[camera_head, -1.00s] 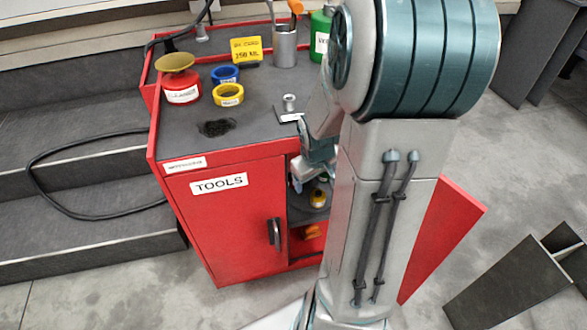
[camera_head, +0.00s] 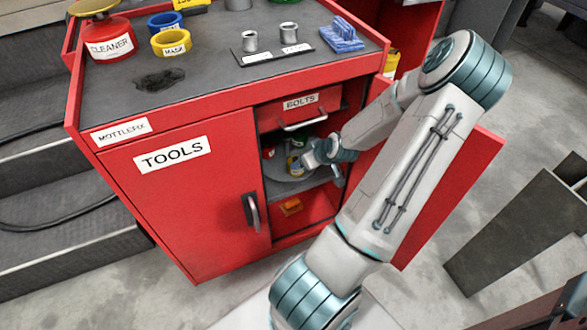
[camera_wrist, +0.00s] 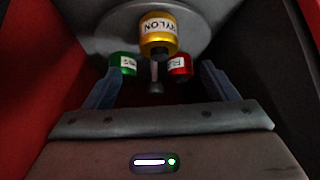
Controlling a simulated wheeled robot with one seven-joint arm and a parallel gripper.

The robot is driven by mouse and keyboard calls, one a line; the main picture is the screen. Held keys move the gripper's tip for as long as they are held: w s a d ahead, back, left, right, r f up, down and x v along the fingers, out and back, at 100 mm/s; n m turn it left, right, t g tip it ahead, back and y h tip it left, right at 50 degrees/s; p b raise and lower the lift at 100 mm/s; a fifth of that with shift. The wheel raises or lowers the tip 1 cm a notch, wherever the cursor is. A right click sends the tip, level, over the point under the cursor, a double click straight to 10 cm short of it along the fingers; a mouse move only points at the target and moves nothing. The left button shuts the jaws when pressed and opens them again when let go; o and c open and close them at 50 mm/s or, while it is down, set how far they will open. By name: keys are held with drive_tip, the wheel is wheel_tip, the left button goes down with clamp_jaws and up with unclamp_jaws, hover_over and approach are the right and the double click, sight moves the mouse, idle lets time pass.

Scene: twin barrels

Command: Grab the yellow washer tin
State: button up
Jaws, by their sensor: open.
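The yellow tin (camera_wrist: 158,38), with a label that seems to read NYLON, stands on a round grey tray (camera_wrist: 98,38) in the red cabinet. A green tin (camera_wrist: 123,64) is by the left finger and a red tin (camera_wrist: 181,66) by the right one.
My arm reaches into the cabinet's open right compartment, below the BOLTS drawer (camera_head: 300,104). The shut TOOLS door (camera_head: 190,215) is on the left, an opened red door panel (camera_head: 450,195) on the right.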

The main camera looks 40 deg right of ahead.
sight(298, 172)
drive_tip(key=b+x, duration=0.1)
drive_tip(key=x, duration=0.2)
drive_tip(key=b+x, duration=0.1)
drive_tip(key=x, duration=0.2)
drive_tip(key=shift+s+d+f, duration=0.1)
drive_tip(key=shift+s+d, duration=0.1)
drive_tip(key=b+x, duration=0.3)
drive_tip(key=x, duration=0.2)
drive_tip(key=shift+a, duration=0.15)
drive_tip(key=shift+w+f, duration=0.15)
drive_tip(key=shift+w, duration=0.3)
drive_tip(key=shift+c, duration=0.2)
drive_tip(key=c, duration=1.1)
